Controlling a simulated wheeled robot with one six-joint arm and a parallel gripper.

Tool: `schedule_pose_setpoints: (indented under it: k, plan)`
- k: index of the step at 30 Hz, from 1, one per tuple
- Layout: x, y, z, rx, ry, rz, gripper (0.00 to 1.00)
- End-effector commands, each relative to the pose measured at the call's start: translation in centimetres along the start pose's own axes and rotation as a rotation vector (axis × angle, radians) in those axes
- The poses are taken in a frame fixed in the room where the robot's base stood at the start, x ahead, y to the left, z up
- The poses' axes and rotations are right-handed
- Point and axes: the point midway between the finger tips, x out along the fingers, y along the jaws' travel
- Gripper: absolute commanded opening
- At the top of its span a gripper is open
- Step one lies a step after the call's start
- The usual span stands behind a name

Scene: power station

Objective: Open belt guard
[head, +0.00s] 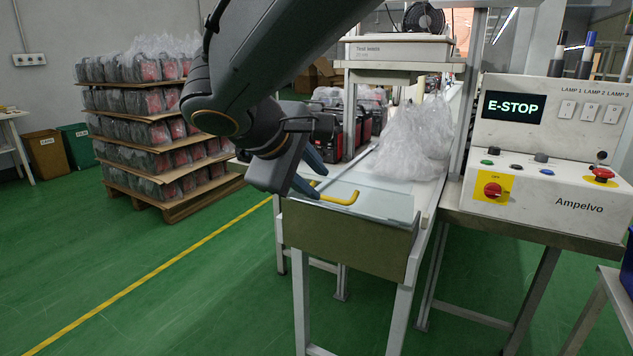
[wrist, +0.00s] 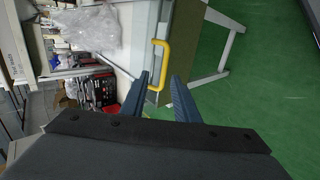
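The belt guard (head: 385,200) is a clear, flat panel lying closed over the near end of the conveyor. Its yellow bar handle (head: 341,200) is near the front edge; the handle also shows in the wrist view (wrist: 168,62). My gripper (head: 322,184) is at the left end of the handle. In the wrist view my gripper (wrist: 161,77) has its two blue fingers spread apart, with the near end of the handle showing between their tips. The fingers do not look closed on it; whether either touches it, I cannot tell.
Crumpled clear plastic bags (head: 415,140) lie on the conveyor behind the guard. A control box (head: 545,150) at the right shows E-STOP and has a red button (head: 603,174). A loaded pallet (head: 190,200) stands at the left. Green floor in front is clear.

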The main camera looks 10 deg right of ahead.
Motion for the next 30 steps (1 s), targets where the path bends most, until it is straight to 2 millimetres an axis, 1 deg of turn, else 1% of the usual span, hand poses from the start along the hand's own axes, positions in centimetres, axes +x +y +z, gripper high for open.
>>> schedule_pose_setpoints:
  k: [5,6,8,9,11,13,20,30]
  plan:
    - [0.0,0.0,0.0,0.0,0.0,0.0,0.28]
    - [0.0,0.0,0.0,0.0,0.0,0.0,0.26]
    - [0.0,0.0,0.0,-0.004,-0.001,0.001,0.16]
    - [-0.1,0.0,0.0,-0.014,-0.003,0.002,0.09]
    - [-0.3,0.0,-0.1,-0.045,-0.01,0.007,0.0]
    - [-0.6,-0.1,-0.2,-0.11,-0.024,0.017,0.0]
    - [-2.0,-1.0,-0.7,-0.48,-0.093,0.077,0.0]
    - [-4.4,-3.1,-1.1,-1.069,-0.188,0.174,0.0]
